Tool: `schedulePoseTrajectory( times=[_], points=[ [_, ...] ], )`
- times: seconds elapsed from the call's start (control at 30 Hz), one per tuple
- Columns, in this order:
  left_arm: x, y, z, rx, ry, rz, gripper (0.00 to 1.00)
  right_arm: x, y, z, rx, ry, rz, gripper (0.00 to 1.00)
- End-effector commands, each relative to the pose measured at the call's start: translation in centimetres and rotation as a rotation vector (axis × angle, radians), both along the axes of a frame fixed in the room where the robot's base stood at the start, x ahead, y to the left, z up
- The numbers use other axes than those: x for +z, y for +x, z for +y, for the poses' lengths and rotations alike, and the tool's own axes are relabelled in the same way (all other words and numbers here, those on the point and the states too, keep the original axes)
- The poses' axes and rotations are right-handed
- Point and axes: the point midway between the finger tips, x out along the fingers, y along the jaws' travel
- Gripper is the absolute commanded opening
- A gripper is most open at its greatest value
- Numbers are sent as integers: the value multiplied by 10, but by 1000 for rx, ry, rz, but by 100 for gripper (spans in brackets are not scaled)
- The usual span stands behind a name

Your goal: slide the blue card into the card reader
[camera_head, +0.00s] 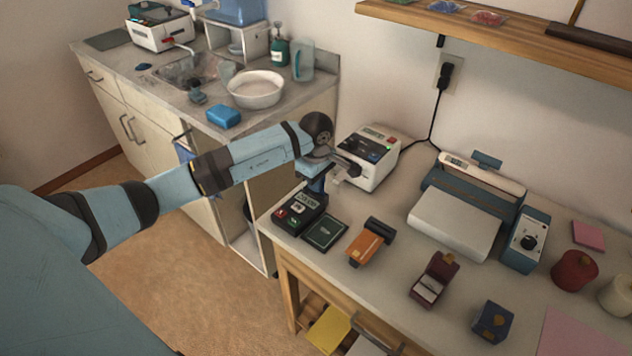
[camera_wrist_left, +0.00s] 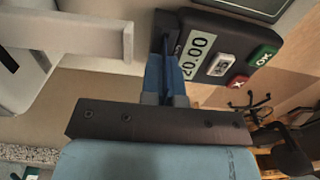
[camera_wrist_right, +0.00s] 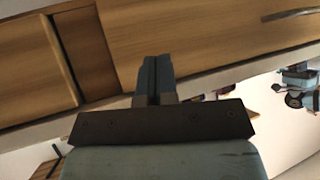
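The card reader (camera_head: 300,213) is a dark terminal with a pale display and red and green keys, at the left end of the table. My left gripper (camera_head: 319,180) is at the reader's back end, pointing down. It is shut on the thin blue card (camera_wrist_left: 166,62), seen nearly edge-on between the fingers. The card's far edge is at the reader's end; I cannot tell whether it is inside the slot. My right gripper (camera_wrist_right: 155,80) is shut and empty, away from the table.
A dark green pad (camera_head: 325,232) lies beside the reader. A white machine (camera_head: 372,160) stands close behind my left gripper. An orange tool (camera_head: 371,243), a ring box (camera_head: 434,279) and a large sealer (camera_head: 465,212) stand further right.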

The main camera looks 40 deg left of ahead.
Motion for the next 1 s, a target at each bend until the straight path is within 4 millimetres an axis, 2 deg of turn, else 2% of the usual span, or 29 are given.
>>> schedulePoseTrajectory(
  times=[0.27, 0.3, 0.4, 0.87, 0.9, 1.0],
  points=[
    [0, 0, 0, 0, 0, 0, 0, -1, -1, 0, -3, 1, 3, 0],
    [0, 0, 0, 0, 0, 0, 11, -1, -1, 0, -3, 1, 3, 0],
    [0, 0, 0, 0, 0, 0, 32, -1, -1, 0, -2, 1, 3, 0],
    [0, 0, 0, 0, 0, 0, 32, 2, -2, 4, 6, -3, 8, 0],
    [11, 1, 1, -1, 1, -3, 32, 9, -3, 7, 11, 3, 1, 0],
    [35, 1, 1, -2, 2, -5, 32, 13, -3, 9, 12, 8, -4, 0]
  ],
)
